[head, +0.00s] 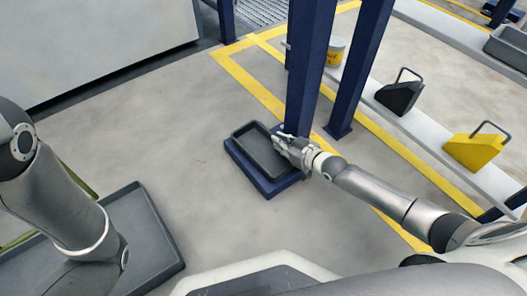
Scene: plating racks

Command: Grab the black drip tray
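The black drip tray (257,154) is a small dark rectangular tray with a raised rim. It sits on a blue base (237,158) at the foot of a blue post, near the middle of the head view. My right gripper (280,143) is at the tray's right rim and covers part of it. The fingers are too small to tell whether they are open or shut on the rim. My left arm comes in at the left edge, and its gripper is not in view.
Two blue posts (309,70) rise beside the tray. A large grey tray (150,228) lies at lower left. A black wedge (398,97) and a yellow wedge (472,152) with handles stand on a pale ledge at right, with a yellow container (335,52) farther back. Floor left of the tray is clear.

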